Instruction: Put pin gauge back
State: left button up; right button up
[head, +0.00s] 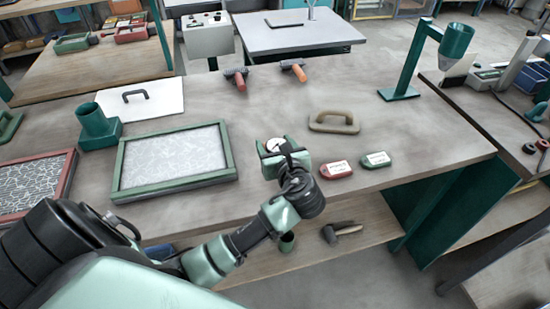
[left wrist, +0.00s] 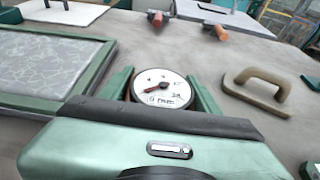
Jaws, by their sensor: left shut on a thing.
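The pin gauge (left wrist: 161,88) has a round white dial with a red needle and "mm" on its face. In the left wrist view it sits between the two green fingers of my left gripper (left wrist: 163,95), which is shut on it. In the head view the dial (head: 277,146) shows at the tip of my left gripper (head: 283,158), over the front middle of the workbench. The gauge's lower part is hidden by the gripper, so I cannot tell whether it touches the table. My right gripper is not in view.
A green-framed tray (head: 119,172) lies left of the gripper and a beige-handled float (head: 334,122) lies to its right. Two rollers (head: 294,69) lie at the back.

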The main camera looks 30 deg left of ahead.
pick_arm(q)
jog(key=shift+f, duration=2.6)
jog(key=shift+f, duration=0.15)
jog(key=o, duration=1.8)
jog(key=shift+s+d, duration=0.1)
jog(key=shift+d, duration=0.05)
jog(key=v, duration=0.6)
jog(key=b+v, duration=0.1)
jog(key=v, duration=0.4)
jog(key=shift+s+d+r, duration=0.15)
jog(key=shift+s+r, duration=0.1)
jog(key=shift+r, duration=0.1)
